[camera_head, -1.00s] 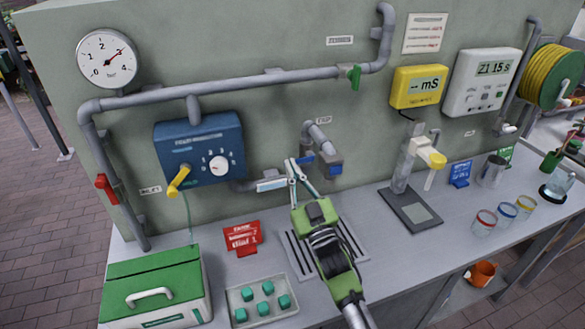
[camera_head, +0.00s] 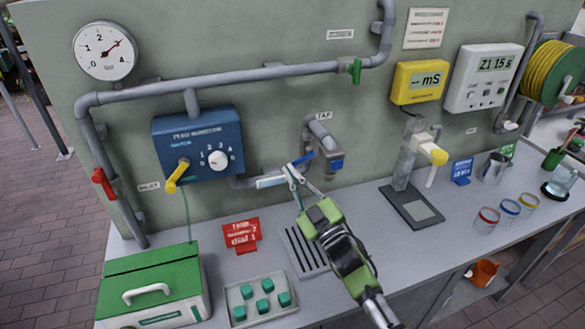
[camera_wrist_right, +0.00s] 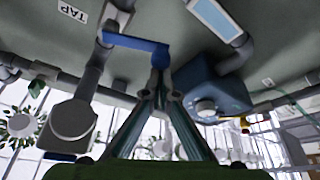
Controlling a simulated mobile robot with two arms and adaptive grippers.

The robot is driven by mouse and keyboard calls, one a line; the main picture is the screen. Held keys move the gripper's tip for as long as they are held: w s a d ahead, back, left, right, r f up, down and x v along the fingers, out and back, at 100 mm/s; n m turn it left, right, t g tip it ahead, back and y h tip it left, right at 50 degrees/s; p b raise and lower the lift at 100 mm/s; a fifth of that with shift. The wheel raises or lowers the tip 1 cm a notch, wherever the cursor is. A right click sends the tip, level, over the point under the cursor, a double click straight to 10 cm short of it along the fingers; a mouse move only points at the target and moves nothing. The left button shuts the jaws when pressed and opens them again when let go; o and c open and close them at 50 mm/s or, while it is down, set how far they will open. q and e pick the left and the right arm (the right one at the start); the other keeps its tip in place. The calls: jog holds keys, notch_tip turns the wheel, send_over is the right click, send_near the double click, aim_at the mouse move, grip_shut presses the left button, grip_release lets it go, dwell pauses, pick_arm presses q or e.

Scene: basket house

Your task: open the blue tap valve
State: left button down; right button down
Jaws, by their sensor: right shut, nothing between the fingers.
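The tap (camera_head: 321,137) is a grey bent pipe on the wall under a "TAP" label, with a blue-marked outlet block (camera_head: 336,164) at its end. Its blue valve lever (camera_head: 303,158) sticks out to the left of the pipe, slanting in the head view. In the right wrist view the lever (camera_wrist_right: 137,43) lies across the pipe, just beyond the fingertips. My right gripper (camera_head: 289,171) is shut and empty, its tips close to the lever's left end. I cannot tell whether they touch it. My left gripper is out of view.
A blue control box (camera_head: 198,145) with a yellow lever is left of the tap. A pale blue-and-white fitting (camera_head: 270,182) sits on the pipe beside the fingertips. A grated drain (camera_head: 304,251) lies below, with a red sign (camera_head: 241,235) to its left.

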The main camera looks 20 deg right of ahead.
jog(key=d+f+n+g+y+p, duration=0.1)
jog(key=d+f+n+g, duration=0.4)
jog(key=n, duration=0.9)
jog(key=shift+d+f+y, duration=0.45)
jog(key=shift+f+y, duration=0.15)
jog(key=shift+w+d, duration=0.1)
